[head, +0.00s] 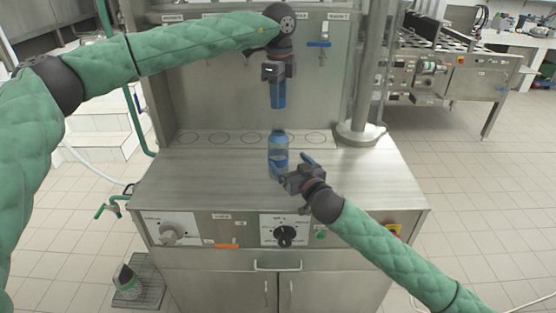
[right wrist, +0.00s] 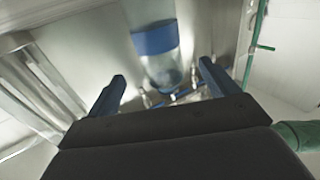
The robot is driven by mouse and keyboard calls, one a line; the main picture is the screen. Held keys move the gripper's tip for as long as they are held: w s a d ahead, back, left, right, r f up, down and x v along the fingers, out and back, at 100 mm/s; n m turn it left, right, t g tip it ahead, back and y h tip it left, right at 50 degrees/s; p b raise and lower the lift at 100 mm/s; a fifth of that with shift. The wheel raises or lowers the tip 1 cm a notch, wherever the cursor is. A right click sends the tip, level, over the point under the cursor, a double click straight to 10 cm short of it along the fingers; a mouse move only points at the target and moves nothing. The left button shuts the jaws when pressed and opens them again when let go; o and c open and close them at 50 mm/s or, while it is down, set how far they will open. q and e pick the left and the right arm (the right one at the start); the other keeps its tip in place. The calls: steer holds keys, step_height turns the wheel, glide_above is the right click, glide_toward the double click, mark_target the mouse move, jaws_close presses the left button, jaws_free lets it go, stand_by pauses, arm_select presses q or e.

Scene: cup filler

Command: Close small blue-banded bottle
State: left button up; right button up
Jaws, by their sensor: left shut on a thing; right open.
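The small blue-banded bottle (head: 278,158) stands upright on the steel worktop; its blue band (right wrist: 155,39) and clear body show in the right wrist view. My left gripper (head: 278,105) points down above the bottle, with a gap between its fingertips and the bottle top. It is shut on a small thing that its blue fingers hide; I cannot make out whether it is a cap. My right gripper (head: 291,166) is open, low at the bottle's right front. In the right wrist view, the bottle lies between and beyond my right fingertips (right wrist: 163,74); I see no clear contact.
The steel worktop (head: 200,180) is mostly clear, with a row of marked circles along its back. A steel back panel (head: 190,80) rises behind. A vertical post with a round base (head: 360,134) stands at the right back. Knobs (head: 284,236) sit on the front panel.

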arm_select(q)
steer(key=shift+s+r, duration=0.1)
arm_select(e)
steer(key=x, duration=0.9)
steer(key=shift+r, duration=0.1)
steer(key=shift+w+a, duration=0.1)
steer(key=shift+w, duration=0.25)
steer(key=c, duration=1.5)
arm_select(q)
glide_above(279, 126)
steer(key=shift+f, duration=2.5)
arm_select(e)
steer(key=shift+o, duration=0.2)
arm_select(q)
steer(key=shift+f, duration=0.1)
steer(key=shift+f, duration=0.8)
steer(key=shift+f, duration=0.5)
